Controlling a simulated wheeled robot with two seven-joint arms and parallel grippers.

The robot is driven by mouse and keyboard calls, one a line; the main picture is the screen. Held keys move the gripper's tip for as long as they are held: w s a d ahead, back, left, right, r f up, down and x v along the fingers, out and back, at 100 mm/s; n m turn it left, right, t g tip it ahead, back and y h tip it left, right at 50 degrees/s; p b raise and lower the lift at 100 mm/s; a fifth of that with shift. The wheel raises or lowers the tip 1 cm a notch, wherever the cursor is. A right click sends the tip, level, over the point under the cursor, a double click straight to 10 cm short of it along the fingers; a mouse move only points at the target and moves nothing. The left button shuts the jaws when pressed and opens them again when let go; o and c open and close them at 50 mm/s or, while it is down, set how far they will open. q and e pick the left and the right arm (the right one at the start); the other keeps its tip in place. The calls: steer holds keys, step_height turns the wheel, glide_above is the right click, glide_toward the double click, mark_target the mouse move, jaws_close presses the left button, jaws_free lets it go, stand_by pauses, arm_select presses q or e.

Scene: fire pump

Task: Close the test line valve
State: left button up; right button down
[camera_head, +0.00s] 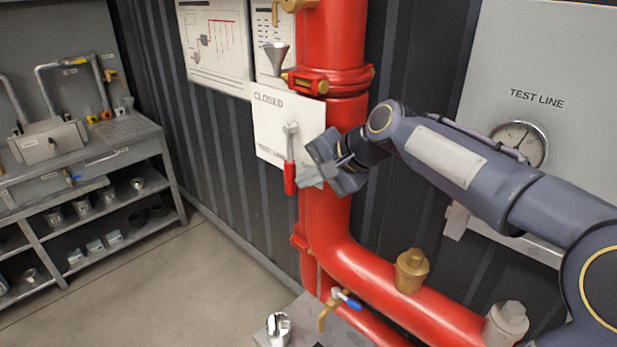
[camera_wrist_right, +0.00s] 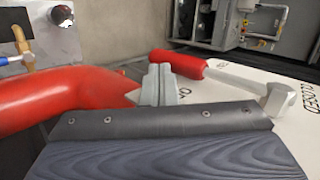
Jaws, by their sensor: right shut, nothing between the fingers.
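A lever with a silver shaft and red grip (camera_head: 290,178) hangs straight down on a white plate (camera_head: 270,118) marked "CLOSED" near its top. In the right wrist view the red grip (camera_wrist_right: 180,64) lies just beyond my fingers, and the silver shaft runs right to a hex pivot. My right gripper (camera_head: 312,177) is beside the lower grip, on its right. Its fingers (camera_wrist_right: 160,85) are shut with nothing between them. They look close to the grip; I cannot tell whether they touch it. My left gripper is not in view.
A thick red pipe (camera_head: 338,45) stands behind my right gripper and bends right below it. A "TEST LINE" panel with a gauge (camera_head: 519,143) is at right, partly behind my arm. A brass valve with blue handle (camera_head: 346,299) is below. Shelves (camera_head: 165,170) stand left; the floor between is clear.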

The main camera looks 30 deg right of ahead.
mark_target(292, 178)
steer(key=w+t+b, duration=0.1)
steer(key=b, duration=0.4)
steer(key=w+a+f+t+y+b, duration=0.1)
steer(key=w+t+b, duration=0.1)
steer(key=b, duration=0.3)
steer(key=w+f+t+y+b, duration=0.1)
steer(key=b, duration=0.4)
steer(key=shift+w+a+n+t, duration=0.15)
steer(key=shift+a+n+t, duration=0.1)
steer(key=shift+n+t, duration=0.05)
steer(key=shift+w+a+r+t+y+b, duration=0.15)
steer(key=shift+w+t+y+b, duration=0.15)
steer(key=shift+t+b, duration=0.15)
steer(key=shift+w+a+r, duration=0.15)
steer(key=shift+w+r, duration=0.35)
steer(key=shift+w, duration=0.1)
steer(key=shift+w+a+r, duration=0.25)
steer(key=shift+w, duration=0.4)
